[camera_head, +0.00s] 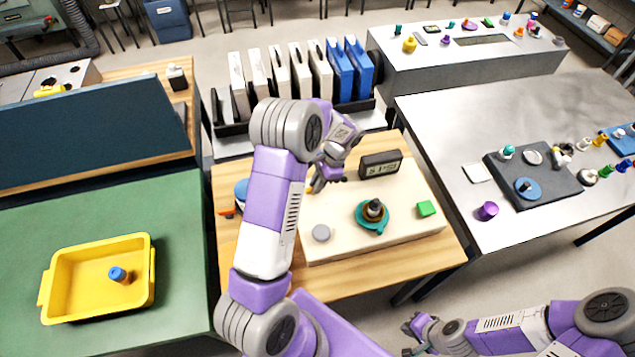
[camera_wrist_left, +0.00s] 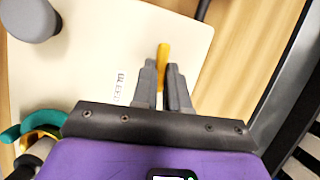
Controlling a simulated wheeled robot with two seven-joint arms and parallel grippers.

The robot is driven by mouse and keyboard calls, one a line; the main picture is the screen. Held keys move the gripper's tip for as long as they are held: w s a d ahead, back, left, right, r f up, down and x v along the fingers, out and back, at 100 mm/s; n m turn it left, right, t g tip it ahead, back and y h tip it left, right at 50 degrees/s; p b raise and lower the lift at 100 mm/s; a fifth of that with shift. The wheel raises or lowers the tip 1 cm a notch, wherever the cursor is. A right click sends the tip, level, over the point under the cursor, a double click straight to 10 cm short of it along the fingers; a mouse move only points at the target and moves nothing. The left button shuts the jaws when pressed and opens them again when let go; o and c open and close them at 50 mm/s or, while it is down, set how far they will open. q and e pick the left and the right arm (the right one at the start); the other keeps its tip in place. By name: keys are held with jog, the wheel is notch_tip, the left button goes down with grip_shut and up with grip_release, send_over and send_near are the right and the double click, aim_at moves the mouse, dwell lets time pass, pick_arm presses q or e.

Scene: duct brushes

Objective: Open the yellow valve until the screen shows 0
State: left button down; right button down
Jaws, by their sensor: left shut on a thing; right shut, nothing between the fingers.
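The yellow valve (camera_wrist_left: 162,55) shows in the left wrist view as a narrow yellow handle on the cream board. My left gripper (camera_wrist_left: 164,72) is shut on it, with its far end sticking out beyond the fingertips. In the head view my left gripper (camera_head: 318,187) is low over the board's back left part, and my arm hides most of the valve. The dark screen (camera_head: 380,165) stands at the back of the cream board (camera_head: 345,245); its digits are too small to read surely. My right gripper (camera_head: 411,329) is shut and empty at the bottom, away from the board.
A yellow tray (camera_head: 62,307) is on the left green table. Binders (camera_head: 340,72) stand behind. A metal table (camera_head: 440,115) is at right.

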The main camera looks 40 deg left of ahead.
pick_arm(q)
jog(key=n, duration=0.1)
jog(key=n+h, duration=0.1)
jog(key=n, duration=0.1)
jog(key=shift+w+a+n+p, duration=0.1)
jog(key=shift+a+n+p, duration=0.1)
jog(key=shift+n+p, duration=0.15)
jog(key=n+h, duration=0.1)
jog(key=n, duration=0.2)
jog(key=shift+a+n+h+p, duration=0.2)
jog(key=shift+n+h+p, duration=0.05)
jog(key=shift+h+p, duration=0.15)
jog(key=n, duration=0.1)
jog(key=n+h, duration=0.1)
jog(key=n, duration=0.2)
jog(key=shift+a+h, duration=0.25)
jog(key=shift+h, duration=0.05)
jog(key=shift+a+n+t+h+p, duration=0.15)
jog(key=shift+n+t+h+p, duration=0.35)
jog(key=shift+n, duration=1.7)
jog(key=c, duration=1.1)
grip_release()
jog(key=shift+s, duration=0.2)
jog(key=shift+c, duration=0.2)
jog(key=v, duration=0.7)
jog(key=shift+a+r, duration=0.15)
jog(key=shift+r, duration=0.15)
